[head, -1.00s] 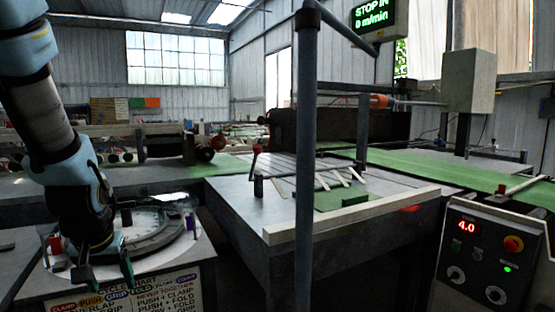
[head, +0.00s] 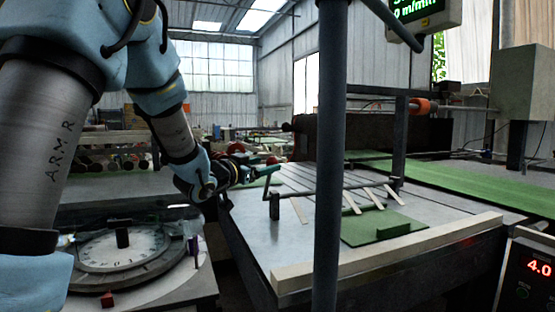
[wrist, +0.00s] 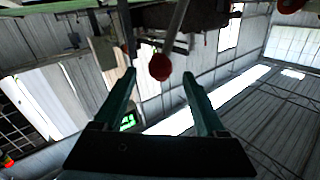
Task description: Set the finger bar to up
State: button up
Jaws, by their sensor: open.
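The finger bar (head: 335,190) is a dark rod across the grey table, with several pale fingers (head: 372,198) slanting from it to the tabletop. A lever (head: 266,187) rises from its near left end. Its red ball knob shows clearly in the wrist view (wrist: 160,67), just beyond and between my fingertips, with the rod running away behind it. My gripper (head: 268,172) is open and empty, reaching in from the left at the lever's top. In the wrist view my gripper (wrist: 159,78) has both fingers apart, and contact with the knob is not visible.
A blue-grey post (head: 331,150) stands in front of the table. A green block (head: 394,230) lies on a green pad near the pale front rail (head: 390,258). A round dial stand (head: 125,250) is at lower left, and a control panel (head: 528,270) at lower right.

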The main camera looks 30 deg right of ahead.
jog(key=p+x, duration=0.2)
jog(key=x, duration=0.5)
jog(key=shift+d, duration=0.15)
grip_shut()
dwell(0.4)
dwell(0.9)
